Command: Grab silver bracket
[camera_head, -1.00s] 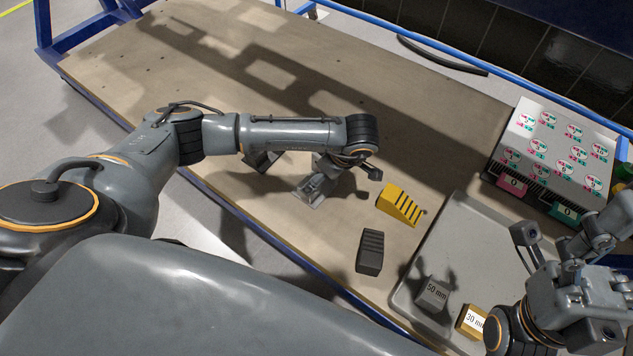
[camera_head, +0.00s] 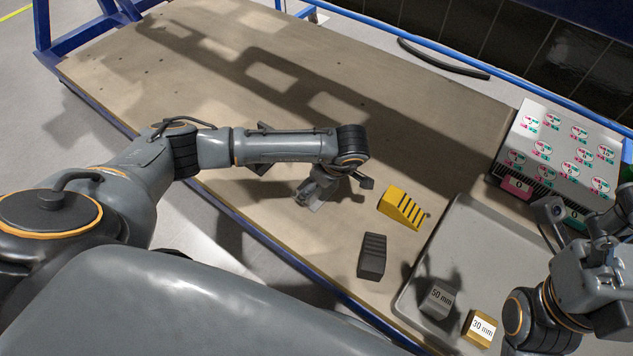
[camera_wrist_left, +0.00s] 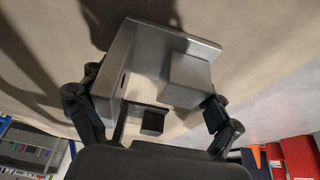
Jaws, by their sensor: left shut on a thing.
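The silver bracket (camera_head: 316,192) is on the wooden table, below the end of my left arm in the head view. In the left wrist view the bracket (camera_wrist_left: 185,75) is a grey metal piece with a flat plate and a raised block. My left gripper (camera_wrist_left: 155,110) has its black fingers on either side of the bracket, shut on it. In the head view the left gripper (camera_head: 325,176) is partly hidden by its own wrist.
A yellow slotted block (camera_head: 401,207) and a dark grey ribbed block (camera_head: 371,256) lie right of the bracket. A grey tray (camera_head: 480,240) holds a 50 mm block (camera_head: 438,299) and a 30 mm block (camera_head: 480,328). A white labelled box (camera_head: 560,150) stands at the back right. The far table is clear.

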